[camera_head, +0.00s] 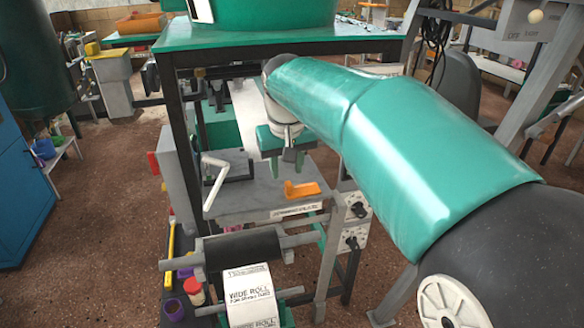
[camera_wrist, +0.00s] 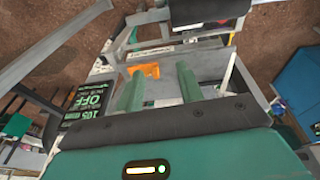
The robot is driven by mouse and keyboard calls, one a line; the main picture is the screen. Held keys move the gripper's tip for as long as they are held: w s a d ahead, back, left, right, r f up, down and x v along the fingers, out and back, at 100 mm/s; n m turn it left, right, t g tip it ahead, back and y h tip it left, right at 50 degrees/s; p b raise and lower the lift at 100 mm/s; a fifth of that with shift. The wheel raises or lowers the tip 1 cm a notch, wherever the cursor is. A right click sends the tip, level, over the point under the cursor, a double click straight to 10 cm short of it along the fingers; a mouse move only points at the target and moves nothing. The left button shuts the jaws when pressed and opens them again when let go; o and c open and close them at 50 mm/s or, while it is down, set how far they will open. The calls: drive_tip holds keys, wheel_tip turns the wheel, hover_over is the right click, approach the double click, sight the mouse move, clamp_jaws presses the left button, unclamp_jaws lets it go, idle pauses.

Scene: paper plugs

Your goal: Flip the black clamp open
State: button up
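A dark U-shaped bar (camera_head: 238,178), which looks like the black clamp, lies at the back left of the grey machine plate (camera_head: 255,205) in the head view. A white bent handle (camera_head: 214,184) stands beside it. I cannot tell clearly whether the clamp is open or shut. My gripper (camera_head: 286,167) hangs over the plate, right of the dark bar, with its two green fingers apart and nothing between them. The wrist view shows the same open fingers (camera_wrist: 160,78). I cannot make out the clamp in that view.
An orange piece (camera_head: 302,190) sits on the plate near my fingertips and also shows in the wrist view (camera_wrist: 148,70). A black roller with a paper roll (camera_head: 248,294) is in front. A green-topped frame (camera_head: 265,37) stands above and behind.

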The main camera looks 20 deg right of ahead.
drive_tip(key=shift+s+d, duration=0.1)
drive_tip(key=shift+s, duration=0.1)
drive_tip(key=shift+s, duration=0.1)
